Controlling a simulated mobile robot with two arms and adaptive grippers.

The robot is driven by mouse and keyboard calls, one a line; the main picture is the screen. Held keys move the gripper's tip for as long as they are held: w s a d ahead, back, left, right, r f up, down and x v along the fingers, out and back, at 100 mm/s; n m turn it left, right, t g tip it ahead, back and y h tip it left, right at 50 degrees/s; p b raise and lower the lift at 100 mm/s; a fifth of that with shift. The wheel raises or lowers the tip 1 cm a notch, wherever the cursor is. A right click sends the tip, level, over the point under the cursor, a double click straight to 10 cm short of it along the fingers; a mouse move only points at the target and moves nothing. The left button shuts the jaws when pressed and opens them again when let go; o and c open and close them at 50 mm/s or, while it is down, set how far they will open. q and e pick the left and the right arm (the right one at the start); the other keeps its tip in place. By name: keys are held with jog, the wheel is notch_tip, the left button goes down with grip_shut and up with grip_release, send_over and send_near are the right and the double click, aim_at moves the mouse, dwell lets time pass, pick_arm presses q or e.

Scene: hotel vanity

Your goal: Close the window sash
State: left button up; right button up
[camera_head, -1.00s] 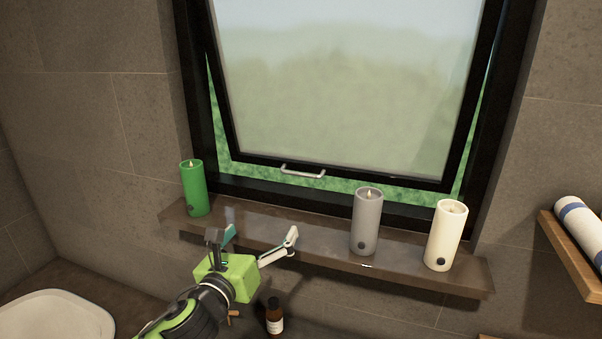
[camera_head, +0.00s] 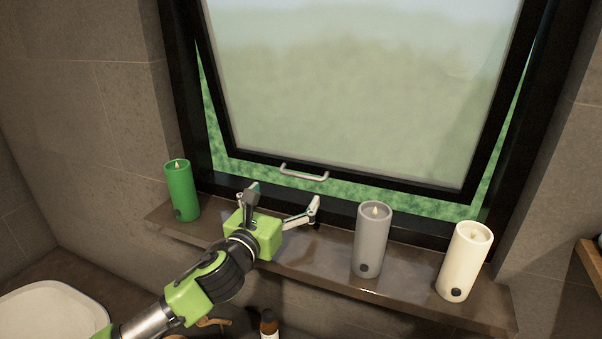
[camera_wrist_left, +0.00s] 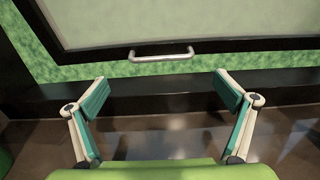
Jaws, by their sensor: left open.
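The window sash (camera_head: 350,95) has a black frame and a frosted pane. It is tilted open, with green outdoors showing in the gaps at its sides and bottom. Its silver handle (camera_head: 304,172) is on the bottom rail; the handle also shows in the left wrist view (camera_wrist_left: 161,53), ahead of and above the fingers. My left gripper (camera_head: 281,204) is open and empty, over the sill ledge just below the handle, not touching it. In the left wrist view its fingers (camera_wrist_left: 157,92) are spread wide, with the handle between them and farther off. My right gripper is not in view.
A green candle (camera_head: 181,191) stands left of my gripper on the brown ledge (camera_head: 305,255). A grey candle (camera_head: 371,243) and a cream candle (camera_head: 464,262) stand to the right. A small brown bottle (camera_head: 269,325) and a white basin (camera_head: 48,312) are below.

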aim_at(300, 177)
pick_arm(q)
jog(key=p+x, duration=0.1)
jog(key=x, duration=0.7)
jog(key=shift+w+d, duration=0.1)
jog(key=shift+w, duration=0.05)
jog(key=shift+x, duration=0.95)
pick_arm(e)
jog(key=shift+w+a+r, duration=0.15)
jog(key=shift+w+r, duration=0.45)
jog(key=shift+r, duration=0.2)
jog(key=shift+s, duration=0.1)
pick_arm(q)
jog(key=c, duration=1.3)
jog(key=shift+o, duration=0.2)
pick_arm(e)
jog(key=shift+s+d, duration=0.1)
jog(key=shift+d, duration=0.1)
